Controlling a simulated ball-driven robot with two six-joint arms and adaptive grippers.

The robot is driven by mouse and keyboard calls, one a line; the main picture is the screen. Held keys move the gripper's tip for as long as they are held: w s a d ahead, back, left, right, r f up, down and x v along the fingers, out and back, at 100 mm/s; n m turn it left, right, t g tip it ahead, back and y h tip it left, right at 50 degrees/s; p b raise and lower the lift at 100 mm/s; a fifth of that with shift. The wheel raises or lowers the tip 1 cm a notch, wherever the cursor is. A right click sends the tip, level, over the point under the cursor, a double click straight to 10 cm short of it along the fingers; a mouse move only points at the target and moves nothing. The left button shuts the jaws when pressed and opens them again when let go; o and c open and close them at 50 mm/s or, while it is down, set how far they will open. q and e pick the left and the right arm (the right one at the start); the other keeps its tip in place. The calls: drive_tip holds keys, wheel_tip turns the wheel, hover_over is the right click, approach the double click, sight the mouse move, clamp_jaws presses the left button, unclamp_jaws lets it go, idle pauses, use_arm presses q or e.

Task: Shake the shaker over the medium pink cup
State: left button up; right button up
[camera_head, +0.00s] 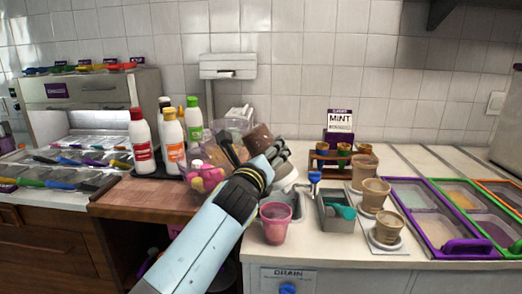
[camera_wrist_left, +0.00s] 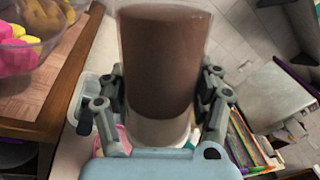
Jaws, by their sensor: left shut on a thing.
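The shaker is a clear cylinder with dark brown contents (camera_wrist_left: 165,60). In the wrist view it stands between the fingers of my left gripper (camera_wrist_left: 162,108), which is shut around it. In the head view the brown shaker (camera_head: 258,138) shows tilted beyond my left gripper (camera_head: 277,160). The medium pink cup (camera_head: 275,224) stands on the white counter near its front edge, just right of my left forearm. The shaker is above and behind the cup in the picture, not clearly over it. A bit of pink shows low behind the gripper in the wrist view. My right gripper is not in view.
A clear bowl with pink and yellow things (camera_head: 205,178) is left of the gripper. Bottles (camera_head: 142,140) stand behind it. A grey container with a teal scoop (camera_head: 335,212), tan cups (camera_head: 376,195) and a purple-framed tray (camera_head: 460,246) stand to the right.

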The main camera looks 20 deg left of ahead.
sight(272, 136)
use_arm(q)
drive_tip(key=shift+d+f+m, duration=0.4)
drive_tip(key=shift+d+m, duration=0.1)
drive_tip(key=shift+m, duration=0.2)
wheel_tip(272, 136, up, 7)
drive_tip(key=p, duration=0.7)
drive_tip(key=shift+r, duration=0.2)
wheel_tip(272, 136, down, 7)
drive_tip(key=b, duration=0.6)
drive_tip(key=shift+f+b, duration=0.15)
drive_tip(key=shift+b, duration=0.2)
wheel_tip(272, 136, up, 8)
drive_tip(key=p, duration=0.8)
drive_tip(key=shift+f, duration=0.2)
drive_tip(key=shift+f, duration=0.1)
